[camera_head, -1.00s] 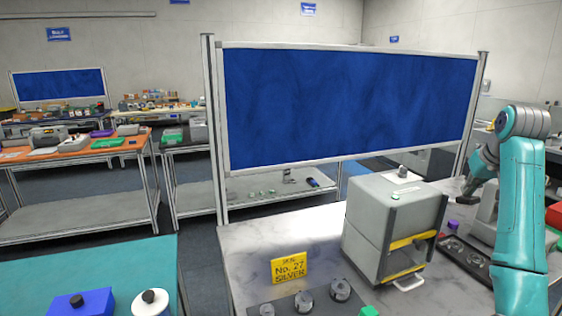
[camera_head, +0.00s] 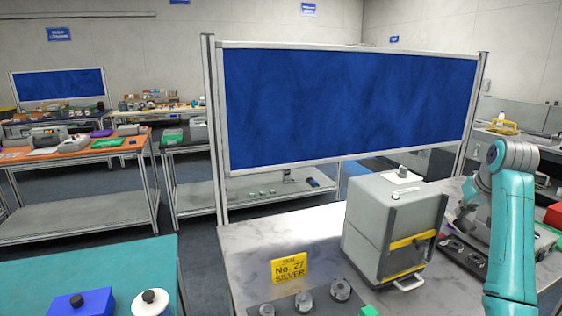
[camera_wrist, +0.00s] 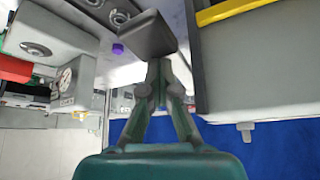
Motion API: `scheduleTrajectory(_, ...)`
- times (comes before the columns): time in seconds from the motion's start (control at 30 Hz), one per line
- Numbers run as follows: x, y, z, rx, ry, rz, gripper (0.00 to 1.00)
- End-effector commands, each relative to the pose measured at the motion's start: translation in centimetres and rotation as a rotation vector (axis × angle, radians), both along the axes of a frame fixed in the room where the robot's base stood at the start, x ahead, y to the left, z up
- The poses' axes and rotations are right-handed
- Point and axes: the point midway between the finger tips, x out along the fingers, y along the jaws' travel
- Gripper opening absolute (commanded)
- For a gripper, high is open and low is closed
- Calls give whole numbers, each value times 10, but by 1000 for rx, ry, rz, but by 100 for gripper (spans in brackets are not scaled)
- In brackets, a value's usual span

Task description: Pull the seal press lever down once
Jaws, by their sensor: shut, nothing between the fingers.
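My gripper (camera_head: 462,212) is at the right of the bench in the head view, low by a grey machine (camera_head: 492,236) behind my arm, which I take for the seal press. In the wrist view my gripper (camera_wrist: 158,68) has its fingers drawn together with nothing seen held between them. A dark grey block (camera_wrist: 147,35) is right at the fingertips. It may be the press lever's end, but I cannot tell for sure, nor whether it is touched. The rest of the lever is hidden.
A grey cabinet (camera_head: 372,240) with yellow bars stands left of my gripper, and its side is close in the wrist view. A dark tray (camera_head: 462,256) lies in front of the press. A yellow sign (camera_head: 289,268) stands at the front; the marble bench around it is partly clear.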

Motion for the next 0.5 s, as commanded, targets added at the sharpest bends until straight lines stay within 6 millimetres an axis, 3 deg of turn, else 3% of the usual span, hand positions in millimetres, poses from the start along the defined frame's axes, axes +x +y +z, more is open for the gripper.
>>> scheduleTrajectory(0.13,0,1,-13,3,5,1,0)
scheduleTrajectory(0.5,0,1,-10,3,8,1,0)
